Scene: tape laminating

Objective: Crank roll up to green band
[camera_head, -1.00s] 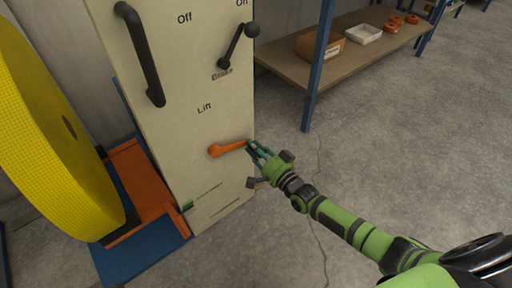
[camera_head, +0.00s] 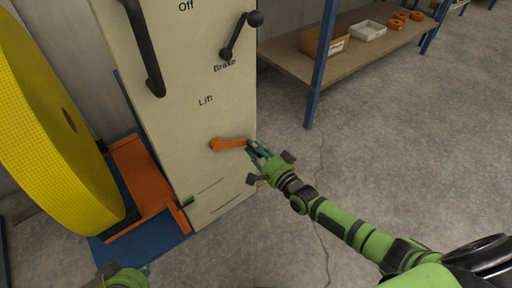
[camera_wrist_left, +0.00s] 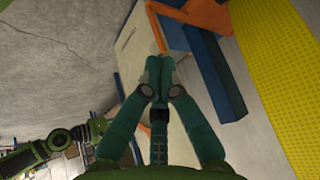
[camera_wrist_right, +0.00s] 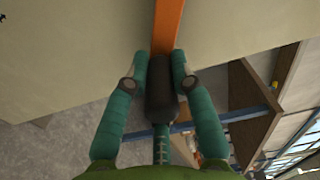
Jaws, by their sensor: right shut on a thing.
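The orange crank (camera_head: 229,143) sits low on the cream panel (camera_head: 180,130), under the word "Lift", its arm pointing right. My right gripper (camera_head: 256,150) is shut on the crank's dark handle (camera_wrist_right: 160,88), with a finger on each side in the right wrist view. The large yellow roll (camera_head: 50,130) stands left of the panel by an orange cradle (camera_head: 143,182). A small green mark (camera_head: 187,201) shows at the panel's lower left edge; whether it is the band is unclear. My left gripper (camera_wrist_left: 159,62) is shut and empty, low at the left in the head view.
A black grab bar (camera_head: 144,50) and a brake lever (camera_head: 236,37) stick out of the panel above the crank. A blue base (camera_head: 165,240) lies under the cradle. A shelf (camera_head: 350,52) with boxes stands behind at the right. The floor at right is clear.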

